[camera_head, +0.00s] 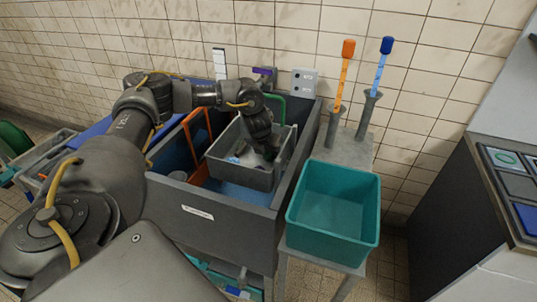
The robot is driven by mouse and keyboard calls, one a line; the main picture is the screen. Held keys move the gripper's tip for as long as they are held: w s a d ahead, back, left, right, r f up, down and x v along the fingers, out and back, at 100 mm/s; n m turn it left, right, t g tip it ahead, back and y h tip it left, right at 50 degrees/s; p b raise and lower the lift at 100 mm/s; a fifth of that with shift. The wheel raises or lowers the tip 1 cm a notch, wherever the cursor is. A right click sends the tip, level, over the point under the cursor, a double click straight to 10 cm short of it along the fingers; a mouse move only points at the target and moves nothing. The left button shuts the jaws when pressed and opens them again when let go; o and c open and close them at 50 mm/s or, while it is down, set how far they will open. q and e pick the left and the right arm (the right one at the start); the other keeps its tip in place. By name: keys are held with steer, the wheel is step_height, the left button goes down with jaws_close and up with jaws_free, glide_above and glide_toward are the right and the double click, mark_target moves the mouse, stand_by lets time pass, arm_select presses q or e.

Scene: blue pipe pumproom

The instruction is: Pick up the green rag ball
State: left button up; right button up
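I cannot make out the green rag ball for certain. My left gripper (264,151) reaches down into a small grey bin (248,176) that sits inside a larger dark grey open box (216,222). The fingers are small and dark, and I cannot tell whether they are open or shut. The wrist hides part of the bin's inside, and little blue and white bits (234,160) show beside the gripper. My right gripper is not in view.
A teal bin (333,211) stands right of the grey box. Orange-topped (344,75) and blue-topped (382,68) tools stand upright in holders behind it. An orange frame (199,130) is left of the bin. A tiled wall closes the back; a dark console (510,180) is at right.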

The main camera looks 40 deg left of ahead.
arm_select(q)
steer(key=c, duration=0.8)
steer(key=shift+o, duration=0.2)
steer(key=shift+r, duration=0.15)
steer(key=shift+w+r, duration=0.1)
steer(key=shift+r, duration=0.15)
step_height(320, 180, up, 2)
steer(key=shift+r+b, duration=0.25)
steer(key=shift+b, duration=0.55)
steer(key=s+r+p, duration=0.3)
steer(key=s+r, duration=0.6)
steer(key=s, duration=0.5)
steer(key=shift+a+r, duration=0.35)
steer(key=shift+a, duration=0.05)
